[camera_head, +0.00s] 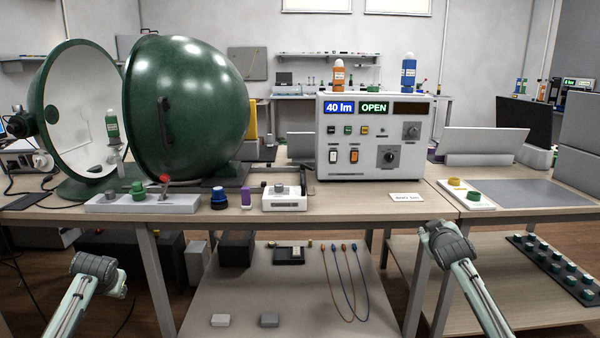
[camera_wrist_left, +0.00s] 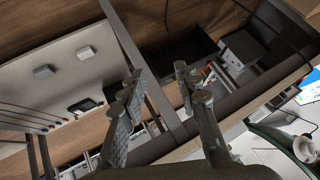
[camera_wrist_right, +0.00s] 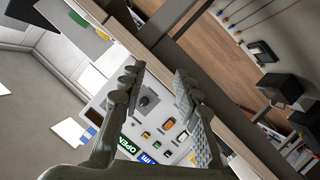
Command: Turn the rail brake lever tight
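The green sphere half (camera_head: 190,105) stands apart from the white-lined half (camera_head: 85,110). My left gripper (camera_wrist_left: 160,85) is open and empty in the left wrist view, in front of and below the table edge. My right gripper (camera_wrist_right: 158,82) is open and empty in the right wrist view, away from the lever. The lever shows in neither wrist view.
A white instrument box (camera_head: 372,137) reading "40 lm" and "OPEN" stands mid-table. A blue-topped knob (camera_head: 219,198), purple block (camera_head: 246,197) and small white device (camera_head: 285,201) sit right of the rail base. A lower shelf (camera_head: 290,315) holds small blocks and cords.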

